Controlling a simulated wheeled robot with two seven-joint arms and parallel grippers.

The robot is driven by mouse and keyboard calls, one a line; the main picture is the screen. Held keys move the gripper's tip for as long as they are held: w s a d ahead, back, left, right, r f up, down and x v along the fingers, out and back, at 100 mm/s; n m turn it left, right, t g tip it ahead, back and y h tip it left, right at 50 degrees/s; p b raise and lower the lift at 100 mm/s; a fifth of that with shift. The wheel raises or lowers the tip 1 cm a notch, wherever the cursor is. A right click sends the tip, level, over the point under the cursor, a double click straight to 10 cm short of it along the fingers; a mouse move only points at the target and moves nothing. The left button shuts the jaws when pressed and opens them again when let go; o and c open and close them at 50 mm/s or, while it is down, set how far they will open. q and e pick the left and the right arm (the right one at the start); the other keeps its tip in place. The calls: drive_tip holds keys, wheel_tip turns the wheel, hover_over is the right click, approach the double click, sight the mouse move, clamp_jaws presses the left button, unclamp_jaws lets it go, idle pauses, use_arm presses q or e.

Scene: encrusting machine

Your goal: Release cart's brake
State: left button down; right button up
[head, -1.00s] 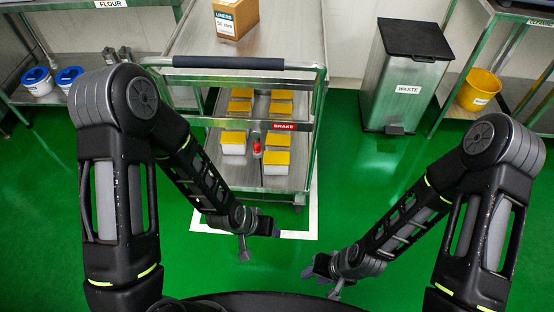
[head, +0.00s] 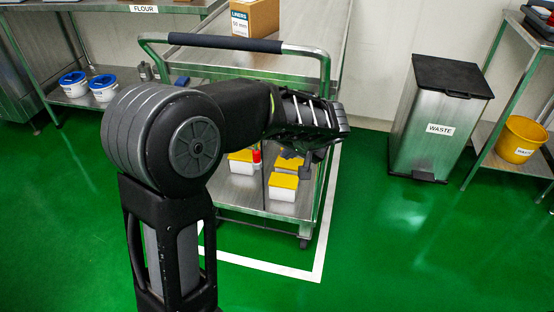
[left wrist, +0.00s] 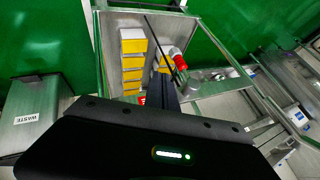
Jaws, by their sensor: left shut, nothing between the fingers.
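The metal cart (head: 323,75) stands ahead of me, with its dark push handle (head: 225,43) facing me. A red knob (head: 256,156) shows above its lower shelf, and it is larger in the left wrist view (left wrist: 176,53). A red patch, probably the brake label (left wrist: 142,100), is mostly hidden behind my left gripper in the left wrist view. My left gripper (head: 307,166) is in front of the cart below the handle, shut and empty, apart from the red knob. Its fingers (left wrist: 162,84) point toward the shelf. My right gripper is out of view.
Yellow-lidded white boxes (head: 283,187) stand on the lower shelf around the knob. A cardboard box (head: 262,17) is on top. A waste bin (head: 437,115) stands right of the cart. Green floor between them is clear.

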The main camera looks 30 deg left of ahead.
sight(257, 149)
use_arm(q)
drive_tip(key=shift+d+f, duration=0.1)
drive_tip(key=w+a+f+b, duration=0.2)
drive_tip(key=a+f, duration=0.6)
drive_tip(key=a, duration=0.1)
drive_tip(key=shift+w, duration=0.25)
drive_tip(key=shift+b, duration=0.35)
